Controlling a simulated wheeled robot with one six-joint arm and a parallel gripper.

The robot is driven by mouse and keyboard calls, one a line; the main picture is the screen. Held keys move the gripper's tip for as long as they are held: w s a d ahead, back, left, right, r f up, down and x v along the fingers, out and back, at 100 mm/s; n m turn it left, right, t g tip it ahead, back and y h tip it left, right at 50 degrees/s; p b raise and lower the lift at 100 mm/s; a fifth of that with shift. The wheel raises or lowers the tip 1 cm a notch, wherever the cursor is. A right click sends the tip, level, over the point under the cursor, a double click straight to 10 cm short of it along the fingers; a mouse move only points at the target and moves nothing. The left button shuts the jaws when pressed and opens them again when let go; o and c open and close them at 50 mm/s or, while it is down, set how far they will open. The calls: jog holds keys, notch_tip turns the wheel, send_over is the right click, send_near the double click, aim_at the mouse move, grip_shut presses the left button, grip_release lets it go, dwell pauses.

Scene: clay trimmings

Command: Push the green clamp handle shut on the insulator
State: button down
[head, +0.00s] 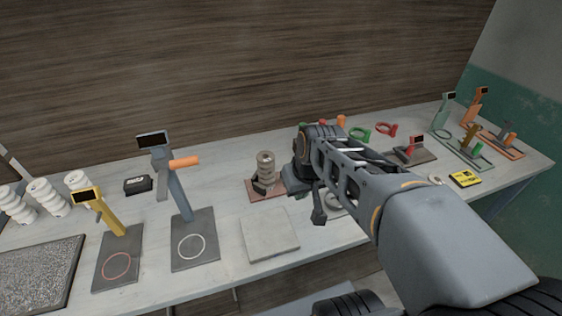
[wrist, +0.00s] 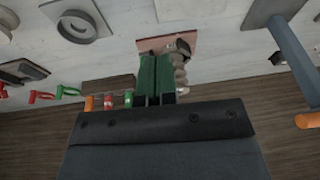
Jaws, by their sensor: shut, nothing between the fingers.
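The brown ribbed insulator (head: 265,168) stands upright on a red-brown base plate (head: 253,193), with a dark clamp part (head: 262,186) at its foot. In the wrist view the insulator (wrist: 181,75) and plate (wrist: 150,44) show just beyond my fingers, partly covered by them. My gripper (head: 295,190) is shut and empty, close to the right of the insulator; its fingers show in the wrist view (wrist: 157,58). I cannot tell whether they touch it. A green handle on this clamp cannot be made out; my gripper may hide it.
Green (wrist: 128,97), red (wrist: 108,101) and orange (wrist: 90,102) handles stand in a row behind my gripper. A blue-grey stand (head: 180,195) with an orange handle is left. A pale square plate (head: 270,236) lies in front.

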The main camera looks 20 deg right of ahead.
jog(key=w+d+n+y, duration=0.1)
jog(key=w+d, duration=0.2)
jog(key=w, duration=0.2)
jog(key=w+d+y, duration=0.1)
jog(key=w+d, duration=0.2)
jog(key=w, duration=0.3)
jog(key=w+d+f+n+y+p, duration=0.1)
jog(key=w+d+f+y, duration=0.1)
jog(key=w+d+f, duration=0.3)
jog(key=w+d+f+n+y+p, duration=0.1)
jog(key=w+d+f+y, duration=0.1)
jog(key=w+d, duration=0.35)
jog(key=shift+t, duration=0.3)
jog(key=a+f, duration=0.1)
jog(key=f, duration=0.1)
jog(key=a+f+p, duration=0.1)
jog(key=f, duration=0.1)
jog(key=a+f+p, duration=0.1)
jog(key=f, duration=0.1)
jog(key=shift+w+f, duration=0.35)
jog(key=a, duration=0.1)
jog(key=a+p, duration=0.1)
jog(key=a, duration=0.1)
jog(key=shift+s, duration=0.3)
jog(key=shift+a, duration=0.5)
jog(key=shift+f, duration=0.15)
